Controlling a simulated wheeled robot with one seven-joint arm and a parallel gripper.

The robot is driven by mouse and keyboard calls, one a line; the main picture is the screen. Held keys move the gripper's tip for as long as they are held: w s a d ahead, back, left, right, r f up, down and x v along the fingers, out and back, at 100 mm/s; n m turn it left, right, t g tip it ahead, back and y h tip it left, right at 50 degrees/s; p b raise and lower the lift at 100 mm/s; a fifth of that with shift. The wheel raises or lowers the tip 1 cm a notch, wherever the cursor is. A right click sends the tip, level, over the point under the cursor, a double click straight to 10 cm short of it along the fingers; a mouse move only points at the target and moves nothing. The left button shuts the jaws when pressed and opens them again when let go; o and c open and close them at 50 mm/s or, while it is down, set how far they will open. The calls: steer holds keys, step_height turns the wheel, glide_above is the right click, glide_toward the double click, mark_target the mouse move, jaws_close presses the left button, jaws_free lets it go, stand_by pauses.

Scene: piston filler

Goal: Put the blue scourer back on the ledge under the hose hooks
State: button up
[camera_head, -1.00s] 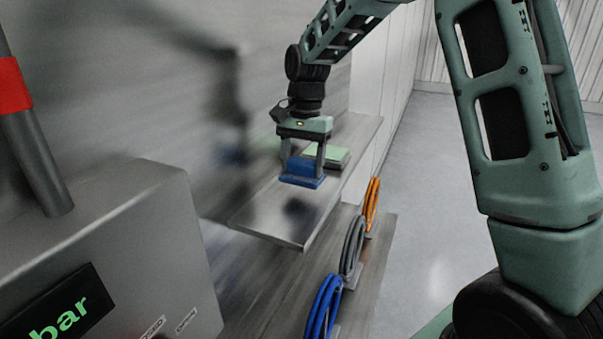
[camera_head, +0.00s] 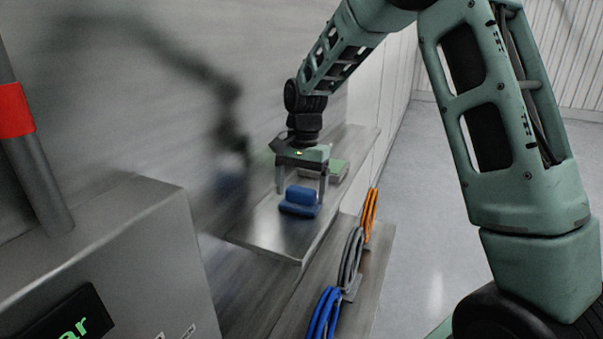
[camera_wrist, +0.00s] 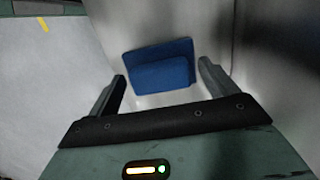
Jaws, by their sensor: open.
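The blue scourer (camera_head: 298,209), a wide pad with a raised block on top, rests on the upper steel ledge (camera_head: 262,232). My gripper (camera_head: 301,194) is above it, pointing down and open, with one finger on each side of the raised block. In the wrist view the scourer (camera_wrist: 160,72) lies between and beyond the open fingertips (camera_wrist: 162,80), with gaps at both sides. Hose hooks are not clearly visible; coiled hoses in blue (camera_head: 324,314), grey (camera_head: 351,260) and orange (camera_head: 370,215) hang to the right, lower than this ledge.
A green pad on a pale base (camera_head: 338,170) lies farther back on the same ledge, close behind my gripper. A grey steel box with a display (camera_head: 120,240) and a post with a red band (camera_head: 14,110) stand at left. Open floor (camera_head: 430,250) is at right.

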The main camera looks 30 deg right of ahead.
mark_target(303, 187)
step_height(303, 187, up, 11)
steer(key=d+b, duration=0.1)
steer(key=b, duration=0.2)
steer(key=s+a+f+n, duration=0.3)
steer(key=s+a+n, duration=0.2)
steer(key=s+a, duration=0.3)
steer(key=s+a+f+n, duration=0.4)
steer(key=s+a+n, duration=0.15)
steer(key=a, duration=0.45)
steer(key=s+a+f+n, duration=0.1)
steer(key=s+f+n, duration=0.2)
steer(key=s, duration=0.5)
steer(key=s+a+f+n, duration=0.2)
steer(key=s+n, duration=0.3)
steer(key=s, duration=0.3)
steer(key=shift+f+n+t+h, duration=0.3)
steer(key=shift+f+n+t, duration=0.1)
steer(key=shift+f, duration=0.35)
steer(key=shift+s, duration=0.1)
step_height(303, 187, down, 4)
steer(key=b, duration=0.4)
